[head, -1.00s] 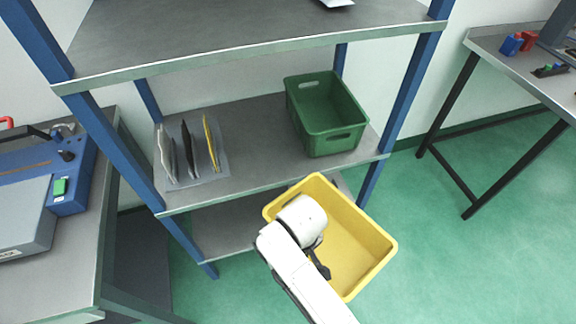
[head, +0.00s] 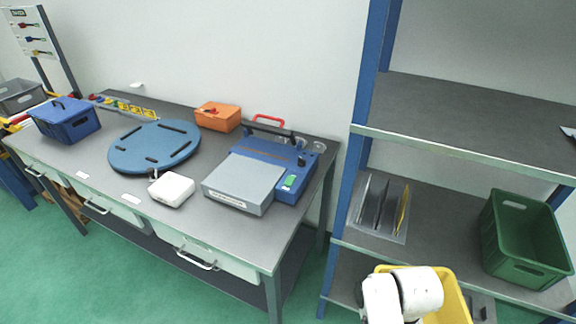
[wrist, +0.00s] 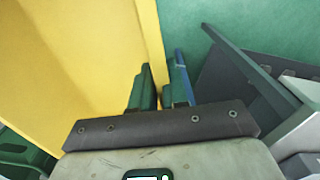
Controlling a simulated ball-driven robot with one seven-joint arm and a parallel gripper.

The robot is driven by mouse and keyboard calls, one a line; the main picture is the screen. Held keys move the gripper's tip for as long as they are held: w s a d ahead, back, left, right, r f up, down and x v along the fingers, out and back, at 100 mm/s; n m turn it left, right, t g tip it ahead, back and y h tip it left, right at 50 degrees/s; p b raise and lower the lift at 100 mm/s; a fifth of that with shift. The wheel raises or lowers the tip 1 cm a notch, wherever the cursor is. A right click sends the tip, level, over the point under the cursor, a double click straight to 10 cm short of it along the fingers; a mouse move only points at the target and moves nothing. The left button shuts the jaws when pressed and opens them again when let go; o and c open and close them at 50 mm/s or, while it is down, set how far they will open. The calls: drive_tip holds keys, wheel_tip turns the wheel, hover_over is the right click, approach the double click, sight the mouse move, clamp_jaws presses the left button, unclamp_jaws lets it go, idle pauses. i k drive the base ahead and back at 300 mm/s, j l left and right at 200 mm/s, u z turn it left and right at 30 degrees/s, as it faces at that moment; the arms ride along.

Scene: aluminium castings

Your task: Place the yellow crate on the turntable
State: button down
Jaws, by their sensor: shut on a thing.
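The yellow crate (head: 452,296) shows at the bottom right of the head view, in front of the shelf rack and partly hidden by my white arm. In the wrist view its yellow wall (wrist: 85,60) fills the left side. My gripper (wrist: 163,80) is shut on the crate's wall, with one finger on each side of it. The fingers are hidden in the head view. The turntable (head: 154,146) is a round blue disc with dark slots, lying flat on the workbench at the left, well apart from the crate. Its top is bare.
On the workbench (head: 230,229), a blue box (head: 64,119) stands left of the turntable, an orange case (head: 218,116) behind it, a white box (head: 171,189) in front and a blue-grey machine (head: 245,183) to the right. The rack holds a green crate (head: 524,240).

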sight(154, 142)
drive_tip(key=u, duration=1.7)
drive_tip(key=i+l+u, duration=0.4)
drive_tip(key=i+l, duration=0.7)
drive_tip(key=i, duration=0.1)
